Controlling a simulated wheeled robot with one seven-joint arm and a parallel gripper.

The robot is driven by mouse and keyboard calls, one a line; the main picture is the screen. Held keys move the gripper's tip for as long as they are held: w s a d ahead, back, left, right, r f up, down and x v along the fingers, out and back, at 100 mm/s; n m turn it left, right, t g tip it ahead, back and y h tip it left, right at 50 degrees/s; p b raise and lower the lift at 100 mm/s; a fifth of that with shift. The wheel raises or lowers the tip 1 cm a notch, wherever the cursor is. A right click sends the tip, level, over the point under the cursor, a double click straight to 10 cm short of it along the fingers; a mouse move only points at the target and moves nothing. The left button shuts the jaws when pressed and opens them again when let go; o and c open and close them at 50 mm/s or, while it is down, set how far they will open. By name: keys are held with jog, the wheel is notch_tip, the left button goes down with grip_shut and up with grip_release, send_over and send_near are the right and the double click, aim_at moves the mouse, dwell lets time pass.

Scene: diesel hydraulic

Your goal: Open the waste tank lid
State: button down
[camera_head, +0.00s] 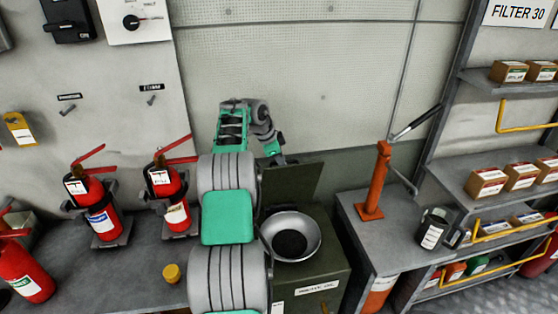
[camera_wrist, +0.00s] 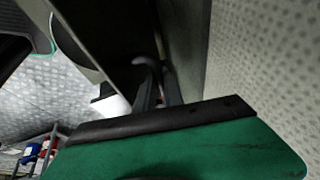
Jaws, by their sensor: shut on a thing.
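The waste tank (camera_head: 316,290) is a dark green box with a white label, right of my arm in the head view. Its lid (camera_head: 297,181) stands raised, nearly upright, at the back of the tank. A metal bowl-shaped funnel (camera_head: 309,251) with a dark centre shows in the top opening. My gripper (camera_head: 279,160) is at the lid's upper left edge, mostly hidden by my arm. In the wrist view, my gripper (camera_wrist: 158,88) is shut at the lid's edge, by a curved grey piece; the exact contact is dark. The lid (camera_wrist: 105,35) shows there as a dark panel.
Red extinguishers (camera_head: 175,205) stand on the bench left of my arm, with a yellow cap (camera_head: 172,273) in front. An orange post with a lever (camera_head: 378,180) stands right of the tank. Shelves with boxes (camera_head: 487,183) are farther right. The wall is close behind the lid.

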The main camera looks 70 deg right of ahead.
jog(key=shift+w+d+r, duration=0.15)
jog(key=shift+w, duration=0.05)
jog(key=c, duration=1.8)
grip_release()
jog(key=shift+d, duration=0.1)
jog(key=shift+o, duration=0.6)
jog(key=shift+w+d, duration=0.15)
jog(key=shift+w, duration=0.05)
jog(key=shift+o, duration=1.1)
jog(key=v, duration=0.7)
jog(key=shift+a+r+p, duration=0.25)
jog(key=shift+p, duration=0.05)
